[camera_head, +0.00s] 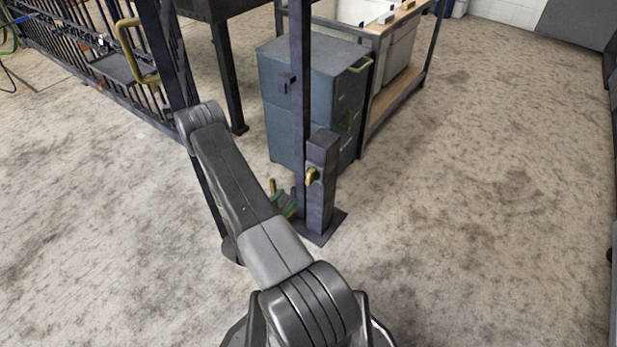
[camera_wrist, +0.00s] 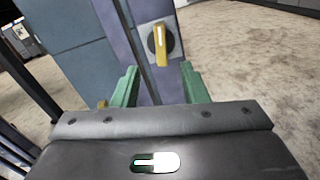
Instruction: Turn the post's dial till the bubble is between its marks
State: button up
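The short dark post (camera_head: 322,190) stands on a flat base plate, with its yellow dial (camera_head: 312,176) on its left-facing side. In the wrist view the dial (camera_wrist: 160,44) is a yellow bar with a white line on a dark round disc, nearly upright. My gripper (camera_wrist: 161,84) has its green fingers apart, with nothing between them. In the head view my gripper (camera_head: 283,203) is low, left of the post, partly hidden by my arm. I cannot make out a bubble or marks on the post.
A tall thin dark upright (camera_head: 300,100) rises just behind the post. A blue-grey cabinet (camera_head: 300,95) and a shelf unit (camera_head: 395,100) stand behind it. Floor at right is clear.

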aim_at(308, 178)
jog(key=b+x, duration=0.2)
jog(key=x, duration=1)
grip_shut()
